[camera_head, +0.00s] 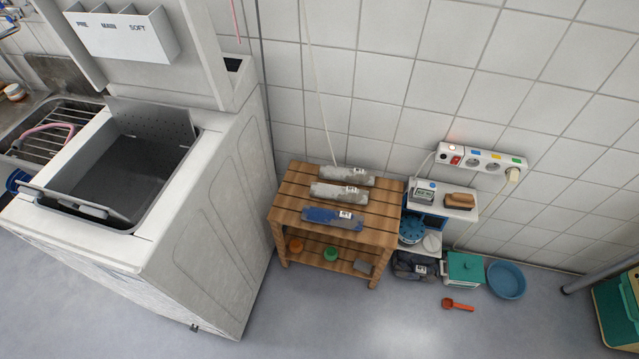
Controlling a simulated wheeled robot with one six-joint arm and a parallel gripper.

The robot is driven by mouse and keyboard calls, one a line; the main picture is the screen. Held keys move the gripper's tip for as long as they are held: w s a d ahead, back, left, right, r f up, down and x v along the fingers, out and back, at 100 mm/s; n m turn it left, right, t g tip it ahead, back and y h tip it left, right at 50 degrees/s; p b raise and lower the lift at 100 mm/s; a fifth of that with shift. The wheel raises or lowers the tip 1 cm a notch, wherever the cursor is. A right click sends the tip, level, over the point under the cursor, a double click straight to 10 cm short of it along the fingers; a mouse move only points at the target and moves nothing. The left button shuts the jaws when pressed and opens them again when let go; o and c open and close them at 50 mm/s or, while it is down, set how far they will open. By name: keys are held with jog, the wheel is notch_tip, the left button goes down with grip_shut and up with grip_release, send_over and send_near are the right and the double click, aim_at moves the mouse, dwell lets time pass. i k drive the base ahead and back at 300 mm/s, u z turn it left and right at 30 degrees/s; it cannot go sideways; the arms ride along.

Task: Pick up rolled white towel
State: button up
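Three rolled towels lie side by side across a slatted wooden table. The back roll (345,176) is whitish-grey with a small label near its right end. The middle roll (338,194) is also whitish-grey and has a similar label. The front roll (332,217) is blue and grey, with a label toward its right. I cannot tell which of the two pale rolls is the rolled white towel. The wooden table (285,216) stands against the tiled wall. My gripper is not in view.
A top-loading washing machine (215,190) with its lid up stands left of the table. Right of it are a small white shelf (459,214), a teal box (464,268), a blue basin (507,280) and a red scoop (458,305). A power strip (481,160) hangs above. The front floor is clear.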

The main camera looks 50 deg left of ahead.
aim_at(351, 194)
jog(key=u, duration=0.75)
jog(key=i, duration=0.75)
jog(key=u, duration=1)
jog(key=i, duration=0.2)
jog(key=u, duration=0.15)
